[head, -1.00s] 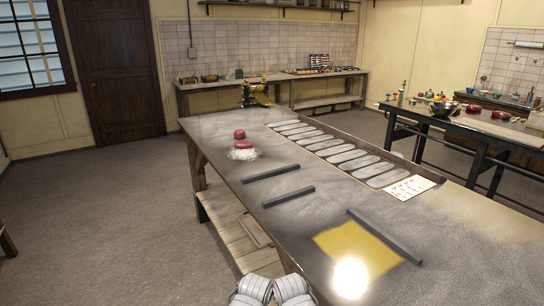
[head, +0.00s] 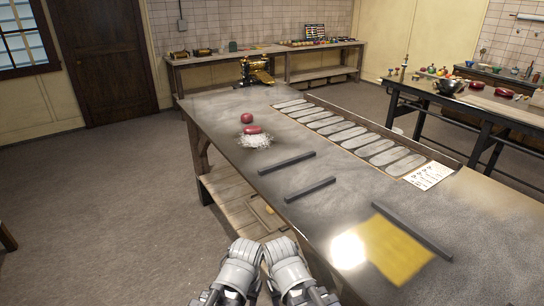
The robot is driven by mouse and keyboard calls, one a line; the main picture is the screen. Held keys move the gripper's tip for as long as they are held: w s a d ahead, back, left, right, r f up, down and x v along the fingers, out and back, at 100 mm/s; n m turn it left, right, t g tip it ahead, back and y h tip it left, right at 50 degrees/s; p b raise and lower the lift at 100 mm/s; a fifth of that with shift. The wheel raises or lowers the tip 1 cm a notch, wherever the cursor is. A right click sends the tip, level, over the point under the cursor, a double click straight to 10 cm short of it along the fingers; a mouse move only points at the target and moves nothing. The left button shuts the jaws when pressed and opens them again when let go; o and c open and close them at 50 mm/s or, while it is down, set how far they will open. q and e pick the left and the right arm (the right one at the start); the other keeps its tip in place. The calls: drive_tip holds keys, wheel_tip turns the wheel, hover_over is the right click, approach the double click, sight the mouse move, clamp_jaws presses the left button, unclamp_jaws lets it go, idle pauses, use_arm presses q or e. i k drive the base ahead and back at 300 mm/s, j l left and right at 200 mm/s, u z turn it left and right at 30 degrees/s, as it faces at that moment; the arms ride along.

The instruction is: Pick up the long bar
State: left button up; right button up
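The long bar (head: 411,231) is dark grey and lies slanted on the tabletop at the right, along the far edge of a yellow patch. It is the longest of three dark bars. Two shorter bars lie further left, one nearer the back (head: 287,163) and one in front of it (head: 310,189). The grey-white links of my two arms show side by side at the bottom centre, in front of the table's near edge and well apart from the bars. No gripper fingers can be made out.
The yellow patch (head: 405,260) has a bright glare at its left. Red pieces (head: 252,129) sit by a white pile (head: 254,141) further back. A row of grey oval slots (head: 348,137) and a white card (head: 428,176) line the far edge. Bare tabletop (head: 345,215) surrounds the bars.

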sight(263, 171)
drive_tip(key=i+j, duration=0.25)
drive_tip(key=j, duration=0.15)
drive_tip(key=i+j, duration=0.25)
drive_tip(key=j, duration=0.15)
drive_tip(key=i+j, duration=0.25)
drive_tip(key=j, duration=0.15)
drive_tip(key=i+j, duration=0.2)
drive_tip(key=j, duration=0.2)
drive_tip(key=i+j, duration=0.25)
drive_tip(key=j, duration=0.15)
drive_tip(key=i+j+z, duration=0.2)
drive_tip(key=j+z, duration=0.15)
drive_tip(key=z, duration=1.55)
drive_tip(key=j, duration=0.1)
